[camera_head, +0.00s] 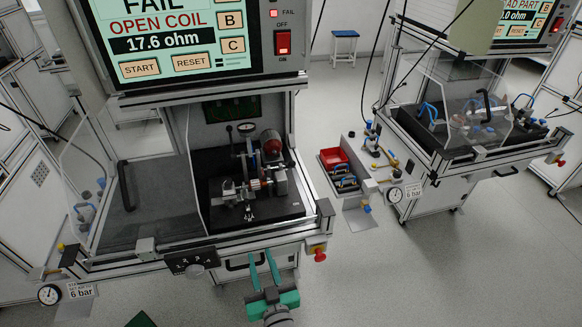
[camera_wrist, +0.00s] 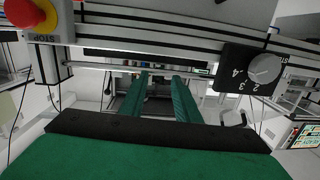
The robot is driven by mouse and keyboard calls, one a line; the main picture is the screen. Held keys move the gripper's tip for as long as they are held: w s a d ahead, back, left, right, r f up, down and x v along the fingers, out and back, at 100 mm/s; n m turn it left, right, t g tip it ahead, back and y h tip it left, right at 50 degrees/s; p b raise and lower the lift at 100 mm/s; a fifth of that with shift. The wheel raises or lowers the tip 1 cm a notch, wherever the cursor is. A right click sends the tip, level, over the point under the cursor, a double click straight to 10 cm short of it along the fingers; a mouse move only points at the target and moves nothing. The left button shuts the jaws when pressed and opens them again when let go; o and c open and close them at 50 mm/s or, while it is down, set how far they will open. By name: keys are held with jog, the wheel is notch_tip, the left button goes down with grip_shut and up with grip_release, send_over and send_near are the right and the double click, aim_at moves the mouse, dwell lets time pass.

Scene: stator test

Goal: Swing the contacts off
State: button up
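The test fixture (camera_head: 258,180) stands on a black base plate (camera_head: 225,217) inside the near test station. It carries metal clamps, a copper-coloured part (camera_head: 258,184), a dark red round part (camera_head: 271,145) and a small dial. I cannot make out which pieces are the contacts, or whether they touch the part. My green gripper (camera_head: 263,260) is in front of and below the station's front rail, well apart from the fixture. Its two fingers are apart with nothing between them. The wrist view also shows my gripper (camera_wrist: 160,76), facing the front rail; the fixture is not clear there.
The station screen (camera_head: 170,40) reads FAIL, OPEN COIL, 17.6 ohm. A clear panel with a black handle (camera_head: 125,186) stands at the left, leaving the fixture's front uncovered. The rail carries a numbered knob (camera_head: 192,262) and a red stop button (camera_head: 319,255). A second station stands right.

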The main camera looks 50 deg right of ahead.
aim_at(291, 164)
jog(key=w+d+r+m+g+h, duration=0.1)
jog(key=w+d+r+m+h, duration=0.1)
jog(key=d+r, duration=0.55)
jog(key=w+d+r+m+h, duration=0.25)
jog(key=d+r, duration=0.25)
jog(key=d, duration=0.6)
jog(key=shift+n+y, duration=0.35)
jog(key=shift+y, duration=0.1)
jog(key=x, duration=1)
jog(key=shift+w+d+f, duration=0.25)
jog(key=shift+f, duration=0.15)
grip_shut()
